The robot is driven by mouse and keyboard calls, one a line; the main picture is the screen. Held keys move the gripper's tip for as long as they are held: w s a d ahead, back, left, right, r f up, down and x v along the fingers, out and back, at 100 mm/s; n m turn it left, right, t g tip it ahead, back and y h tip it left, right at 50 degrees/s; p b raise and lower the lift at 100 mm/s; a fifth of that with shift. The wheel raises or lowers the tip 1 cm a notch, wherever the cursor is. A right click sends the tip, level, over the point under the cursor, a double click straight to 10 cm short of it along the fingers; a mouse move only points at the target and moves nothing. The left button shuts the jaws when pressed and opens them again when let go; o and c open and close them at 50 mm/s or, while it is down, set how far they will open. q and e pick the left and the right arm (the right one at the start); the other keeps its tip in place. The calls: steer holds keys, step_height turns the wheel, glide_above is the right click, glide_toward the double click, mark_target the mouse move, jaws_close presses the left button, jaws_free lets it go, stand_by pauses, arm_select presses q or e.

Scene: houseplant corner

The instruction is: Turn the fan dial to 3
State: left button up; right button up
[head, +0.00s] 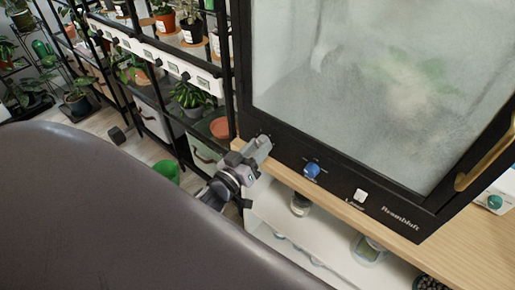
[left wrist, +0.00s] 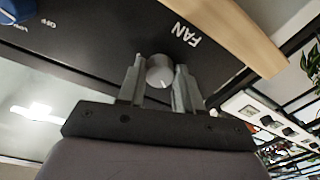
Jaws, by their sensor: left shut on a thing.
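The fan dial (left wrist: 160,71) is a small grey round knob with a light pointer line, on the black front panel (left wrist: 100,40) of the glass cabinet. The word FAN (left wrist: 186,36) is printed beside it. My left gripper (left wrist: 160,82) is shut on the dial, one finger on each side. In the head view my left gripper (head: 261,146) reaches the panel's left end and hides most of the dial. I cannot read any position numbers around the dial. My right gripper is not in view.
A blue knob (head: 311,170) and a white switch (head: 360,195) sit further right on the same panel. The cabinet's misted glass (head: 370,80) is above, with a brass handle (head: 487,155) at right. A wooden shelf edge (head: 420,235) runs below. Plant racks stand left.

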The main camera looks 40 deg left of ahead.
arm_select(q)
steer(key=m, duration=0.8)
steer(key=shift+a+f+h, duration=0.1)
steer(key=shift+a+h, duration=0.05)
steer(key=shift+h, duration=0.15)
steer(key=m+b, duration=0.1)
steer(key=m, duration=0.3)
steer(key=shift+a+h, duration=0.1)
steer(key=shift+h, duration=0.2)
steer(key=m, duration=0.3)
steer(key=shift+m, duration=0.4)
steer(key=m, duration=0.3)
steer(key=shift+a+m+h+b, duration=0.1)
steer(key=shift+m+h+b, duration=0.2)
steer(key=shift+m, duration=0.1)
steer(key=m, duration=0.7)
steer(key=shift+r+m+g+h+b, duration=0.2)
steer(key=shift+m+g+h+b, duration=0.1)
steer(key=shift+b, duration=0.1)
steer(key=shift+r+m, duration=0.1)
steer(key=shift+m, duration=1.6)
